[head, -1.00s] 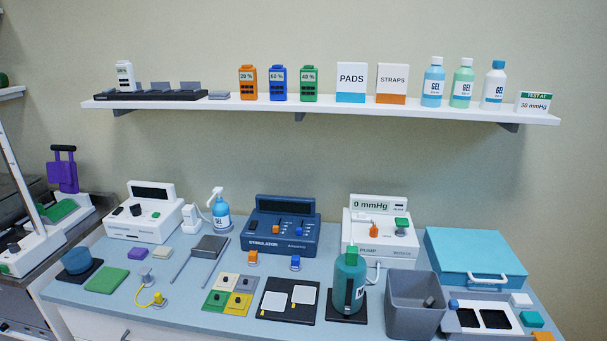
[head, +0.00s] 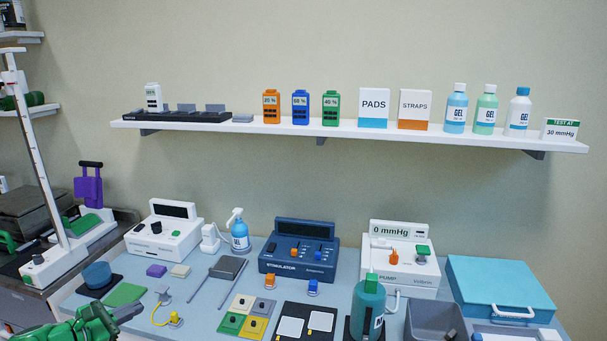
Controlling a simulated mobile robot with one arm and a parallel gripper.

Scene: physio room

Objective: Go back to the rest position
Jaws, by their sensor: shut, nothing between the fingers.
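My gripper (head: 128,311) shows at the lower left of the head view, with green and dark parts. Its dark fingers are shut and empty, pointing right over the front left part of the light blue counter (head: 205,322). The rest of my arm is cut off by the bottom edge.
The counter holds a white device (head: 163,235), a blue stimulator (head: 298,252), a white pump (head: 398,258), a green bottle (head: 367,308), a grey bin (head: 435,322) and a teal case (head: 500,283). A white shelf (head: 330,131) with bottles and boxes hangs above.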

